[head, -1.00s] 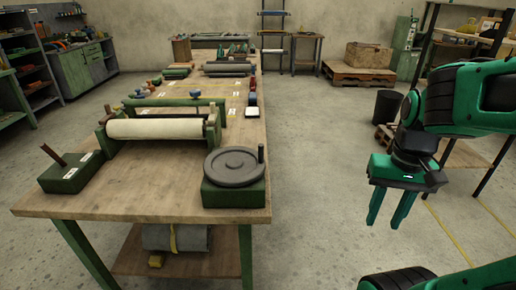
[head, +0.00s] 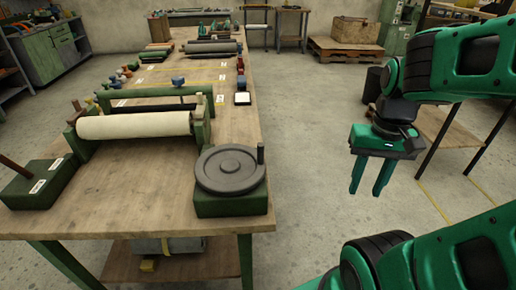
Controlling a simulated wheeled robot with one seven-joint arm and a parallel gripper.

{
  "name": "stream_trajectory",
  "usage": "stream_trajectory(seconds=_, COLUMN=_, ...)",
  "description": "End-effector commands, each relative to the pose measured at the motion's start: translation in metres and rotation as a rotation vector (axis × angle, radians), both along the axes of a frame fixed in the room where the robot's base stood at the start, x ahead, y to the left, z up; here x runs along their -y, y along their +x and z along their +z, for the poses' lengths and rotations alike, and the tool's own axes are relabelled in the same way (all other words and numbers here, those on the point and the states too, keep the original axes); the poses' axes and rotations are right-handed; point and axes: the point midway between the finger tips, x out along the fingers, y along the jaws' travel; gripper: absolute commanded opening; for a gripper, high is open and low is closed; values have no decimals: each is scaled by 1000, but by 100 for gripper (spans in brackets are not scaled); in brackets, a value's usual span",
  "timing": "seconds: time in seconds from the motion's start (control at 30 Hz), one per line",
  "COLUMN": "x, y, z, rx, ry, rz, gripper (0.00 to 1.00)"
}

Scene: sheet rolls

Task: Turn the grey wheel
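The grey wheel (head: 229,170) lies flat on top of a green box (head: 231,203) at the near right corner of the wooden table. A short dark handle (head: 260,152) stands upright on its right rim. My gripper (head: 368,192) hangs to the right of the table, over the floor. Its two green fingers point down and are apart, with nothing between them. It is well clear of the wheel.
A cream roll (head: 135,125) sits in a green frame left of the wheel on the wooden table (head: 130,210). A green box with a lever (head: 38,184) is at the near left. Floor between table and gripper is clear. A shelf with a table stands at right.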

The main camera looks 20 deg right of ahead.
Motion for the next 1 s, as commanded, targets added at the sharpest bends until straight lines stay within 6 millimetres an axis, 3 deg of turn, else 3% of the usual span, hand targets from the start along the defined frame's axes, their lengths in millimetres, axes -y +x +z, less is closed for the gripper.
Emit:
stream_trajectory(seconds=0.07, x=-1, y=-3, z=10, rx=16, ry=-3, rz=24, gripper=34)
stream_trajectory(seconds=0.13, x=-5, y=15, z=19, rx=16, ry=-9, rz=75, gripper=34)
stream_trajectory(seconds=0.27, x=-25, y=73, z=44, rx=15, ry=-19, rz=251, gripper=34)
stream_trajectory(seconds=0.4, x=-72, y=142, z=71, rx=15, ry=-22, rz=482, gripper=34)
stream_trajectory(seconds=0.5, x=-111, y=179, z=84, rx=17, ry=-16, rz=626, gripper=34)
stream_trajectory(seconds=0.6, x=-143, y=204, z=92, rx=20, ry=-10, rz=735, gripper=34)
stream_trajectory(seconds=0.77, x=-171, y=220, z=97, rx=20, ry=-2, rz=821, gripper=34)
stream_trajectory(seconds=1.0, x=-174, y=221, z=73, rx=19, ry=0, rz=831, gripper=34)
